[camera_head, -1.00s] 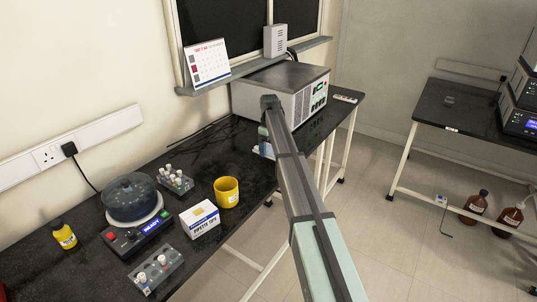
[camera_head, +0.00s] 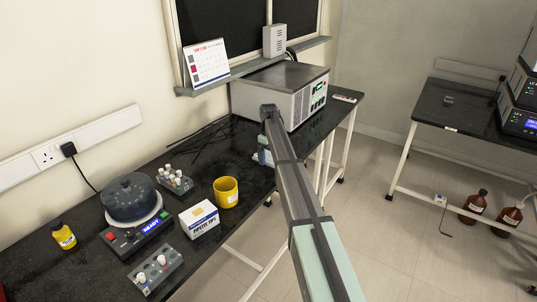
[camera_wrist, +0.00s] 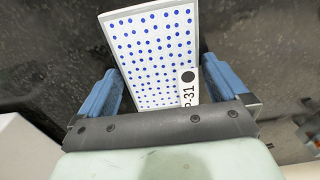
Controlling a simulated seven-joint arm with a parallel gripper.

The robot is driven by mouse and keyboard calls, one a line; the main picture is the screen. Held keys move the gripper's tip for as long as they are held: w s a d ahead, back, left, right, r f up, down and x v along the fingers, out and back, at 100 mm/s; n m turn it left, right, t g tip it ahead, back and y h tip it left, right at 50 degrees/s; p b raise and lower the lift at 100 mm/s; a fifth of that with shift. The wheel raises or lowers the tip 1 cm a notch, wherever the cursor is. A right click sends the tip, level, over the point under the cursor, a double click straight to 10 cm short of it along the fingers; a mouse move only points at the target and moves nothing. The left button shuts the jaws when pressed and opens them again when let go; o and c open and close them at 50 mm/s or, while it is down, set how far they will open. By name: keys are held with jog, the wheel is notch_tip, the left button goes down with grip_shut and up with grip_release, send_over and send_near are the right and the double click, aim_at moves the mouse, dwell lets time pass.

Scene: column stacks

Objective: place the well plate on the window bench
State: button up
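The well plate (camera_wrist: 150,50) is a white rectangular plate with rows of blue wells and a label near my gripper. In the wrist view it lies between the two blue fingers of my gripper (camera_wrist: 163,88), which touch its sides. In the head view my arm hides most of the gripper; a small pale and blue part (camera_head: 263,157) shows below the arm's end, at the front edge of the window bench (camera_head: 85,270). This bench is long, black and speckled, under the window. I cannot tell whether the plate touches the bench.
Near the arm's end stand a yellow mug (camera_head: 226,192), a pipette tip box (camera_head: 199,218) and a vial rack (camera_head: 174,180). A large grey instrument (camera_head: 280,90) stands behind. A centrifuge (camera_head: 132,200) is further left.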

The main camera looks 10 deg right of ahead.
aim_at(268, 155)
jog(key=shift+r, duration=0.1)
notch_tip(268, 155, up, 12)
dwell(0.6)
dwell(0.4)
